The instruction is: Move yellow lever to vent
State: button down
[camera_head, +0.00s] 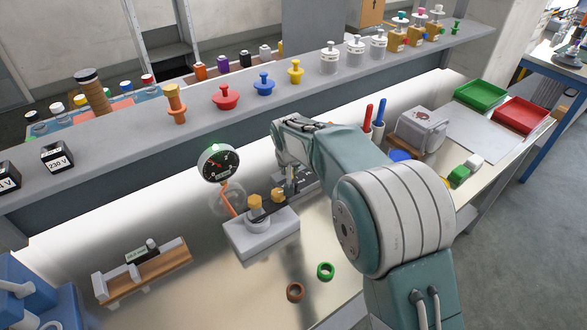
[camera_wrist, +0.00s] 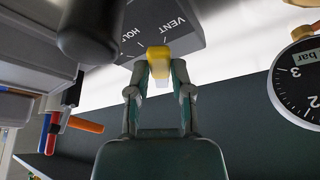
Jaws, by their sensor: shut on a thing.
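In the wrist view the yellow lever (camera_wrist: 158,56) sits between the fingertips of my gripper (camera_wrist: 160,70), which is shut on it. The lever's end lies at the edge of a dark label plate (camera_wrist: 185,40) marked VENT, with a partly hidden word starting HOL beside it. The lever end is close to the tick marks between these words; its exact alignment is hard to tell. In the head view my gripper (camera_head: 289,187) is at the small yellow lever (camera_head: 278,195) on the grey valve block (camera_head: 262,238), partly covered by my arm.
A round pressure gauge (camera_head: 218,162) stands left of the valve block, and also shows in the wrist view (camera_wrist: 300,85). A green ring (camera_head: 326,271) and a brown ring (camera_head: 295,292) lie in front. A wooden rack (camera_head: 150,275) is at left. A shelf (camera_head: 205,117) runs behind.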

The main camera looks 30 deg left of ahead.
jog(key=shift+s+a+f+m, duration=0.1)
jog(key=shift+s+a+m, duration=0.2)
jog(key=shift+m, duration=0.4)
jog(key=shift+w+a+h, duration=0.1)
jog(key=shift+h, duration=0.2)
jog(key=c, duration=0.5)
grip_release()
jog(key=shift+a, duration=0.15)
jog(key=shift+r, duration=0.55)
jog(key=v, duration=1)
jog(key=shift+s+r, duration=0.3)
jog(key=shift+s, duration=0.05)
